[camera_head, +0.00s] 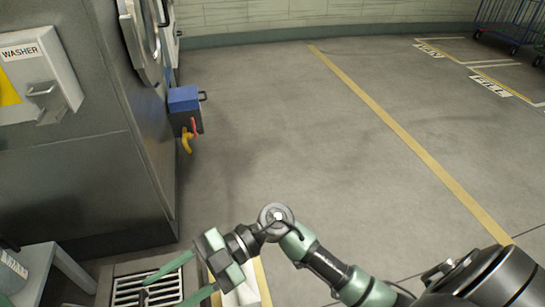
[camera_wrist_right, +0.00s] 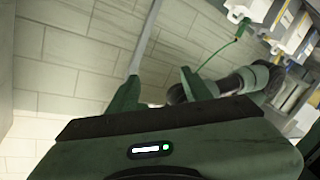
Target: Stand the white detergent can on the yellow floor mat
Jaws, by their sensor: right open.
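A whitish can-like object with a dark printed label (camera_head: 12,264) shows at the lower left edge of the head view, on or beside a grey bench; it is cut off by the frame. My right gripper (camera_head: 166,292) is open, over the floor grate, to the right of that object and apart from it. Its two green fingers also show spread and empty in the right wrist view (camera_wrist_right: 158,78). A yellow-edged strip (camera_head: 264,284) lies on the floor behind my right wrist; I cannot tell whether it is the mat. My left gripper is not in view.
A grey washer (camera_head: 75,150) fills the left side, with a blue-topped box (camera_head: 185,105) and a yellow spout on its flank. The grey bench (camera_head: 62,262) and floor grate (camera_head: 135,290) are at the lower left. The floor in the middle is clear, crossed by a yellow line (camera_head: 400,130).

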